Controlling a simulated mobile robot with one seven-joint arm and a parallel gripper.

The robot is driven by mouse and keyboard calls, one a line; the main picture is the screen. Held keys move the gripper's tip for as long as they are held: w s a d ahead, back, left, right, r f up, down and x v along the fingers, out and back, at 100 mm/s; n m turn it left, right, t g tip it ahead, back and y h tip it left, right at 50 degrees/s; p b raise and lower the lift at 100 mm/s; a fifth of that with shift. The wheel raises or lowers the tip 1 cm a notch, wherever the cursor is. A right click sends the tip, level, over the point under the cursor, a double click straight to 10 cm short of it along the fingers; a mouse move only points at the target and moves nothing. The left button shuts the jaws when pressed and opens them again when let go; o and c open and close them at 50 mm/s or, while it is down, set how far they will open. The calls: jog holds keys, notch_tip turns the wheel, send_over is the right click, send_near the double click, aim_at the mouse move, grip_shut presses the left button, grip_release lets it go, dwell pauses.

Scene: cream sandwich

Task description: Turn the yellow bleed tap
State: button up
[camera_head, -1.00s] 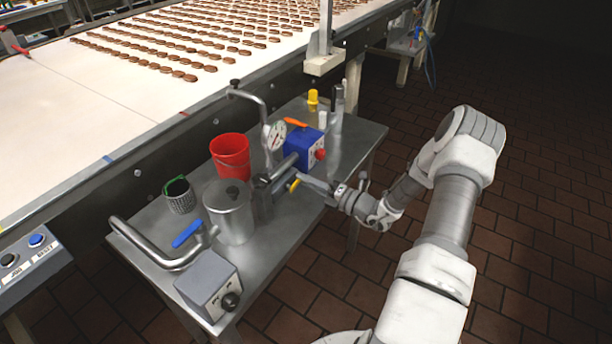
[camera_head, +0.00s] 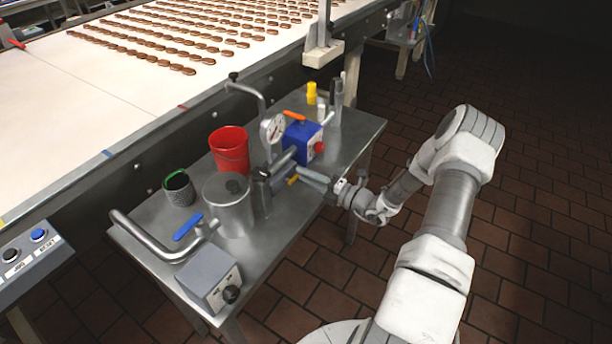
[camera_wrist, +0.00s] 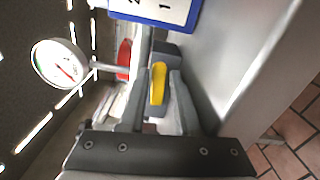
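The yellow bleed tap (camera_head: 292,180) is a small lever on the grey metal pump fitting, to the right of the steel pot, in the head view. In the wrist view the yellow tap (camera_wrist: 158,83) lies between the two fingers of my gripper (camera_wrist: 157,98), nearer their tips. A narrow gap seems to show on each side of it, so my gripper looks open around it; contact cannot be made out. In the head view my gripper (camera_head: 315,179) reaches in from the right, and its fingers partly hide the fitting.
A pressure gauge (camera_head: 272,128) and a blue box with a red knob (camera_head: 302,140) stand close behind the tap. The steel pot (camera_head: 229,208), red bucket (camera_head: 229,150) and grey switch box (camera_head: 209,278) share the steel table. The floor at right is free.

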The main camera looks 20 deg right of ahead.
jog(key=shift+o, duration=1.1)
